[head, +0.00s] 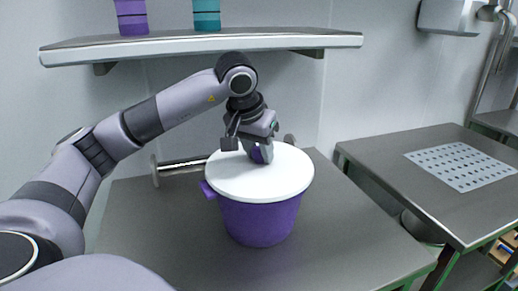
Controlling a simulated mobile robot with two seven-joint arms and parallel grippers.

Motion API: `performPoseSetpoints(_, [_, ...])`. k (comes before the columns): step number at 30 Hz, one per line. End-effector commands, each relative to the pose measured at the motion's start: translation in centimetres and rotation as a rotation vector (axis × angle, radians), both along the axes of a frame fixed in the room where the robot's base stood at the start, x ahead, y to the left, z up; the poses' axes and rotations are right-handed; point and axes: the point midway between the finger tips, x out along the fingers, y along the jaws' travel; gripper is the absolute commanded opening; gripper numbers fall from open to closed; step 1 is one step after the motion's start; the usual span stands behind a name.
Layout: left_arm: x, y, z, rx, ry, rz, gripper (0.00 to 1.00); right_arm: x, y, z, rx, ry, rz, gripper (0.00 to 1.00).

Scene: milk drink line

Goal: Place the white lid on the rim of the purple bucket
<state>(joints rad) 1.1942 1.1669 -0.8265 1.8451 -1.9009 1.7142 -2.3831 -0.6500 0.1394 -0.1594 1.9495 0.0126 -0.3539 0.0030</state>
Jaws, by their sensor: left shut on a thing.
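The white lid (283,179) is a flat round disc, roughly level, over the mouth of the purple bucket (260,222). The bucket stands upright on a grey metal table, with a purple side handle (208,190) showing at its left. The lid hides the bucket's rim, so I cannot tell whether it touches the rim all round or hovers slightly above. My left gripper (246,150) comes down from above and is shut on the lid near its back middle. The exact grip point is partly hidden by the fingers. My right gripper is not in view.
A wall shelf (205,43) above my arm holds a purple container (132,17) and a teal container (207,15). A metal bar (180,165) lies behind the bucket. The grey table (150,225) is clear around the bucket. Another table with a perforated plate (462,166) stands right.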

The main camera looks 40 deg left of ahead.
Motion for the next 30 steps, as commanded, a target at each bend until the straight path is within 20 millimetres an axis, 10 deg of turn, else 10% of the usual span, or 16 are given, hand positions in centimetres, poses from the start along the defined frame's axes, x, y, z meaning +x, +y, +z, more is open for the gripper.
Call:
performPoseSetpoints(5, [0.0, 0.0, -0.4, 0.000, -0.001, 0.000, 0.00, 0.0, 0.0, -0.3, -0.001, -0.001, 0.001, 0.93])
performPoseSetpoints(6, [0.0, 0.0, -0.3, 0.000, -0.001, 0.000, 0.47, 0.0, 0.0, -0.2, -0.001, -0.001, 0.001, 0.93])
performPoseSetpoints(8, [0.0, 0.0, -0.3, 0.000, -0.001, 0.000, 0.64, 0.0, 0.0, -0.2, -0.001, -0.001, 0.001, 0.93])
performPoseSetpoints(18, [-0.1, 0.0, 0.1, -0.001, -0.001, 0.000, 0.64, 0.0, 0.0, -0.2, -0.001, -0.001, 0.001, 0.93])
performPoseSetpoints(30, [-2.2, -0.6, 5.5, 0.000, -0.003, -0.001, 0.64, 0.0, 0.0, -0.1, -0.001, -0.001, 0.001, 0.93])
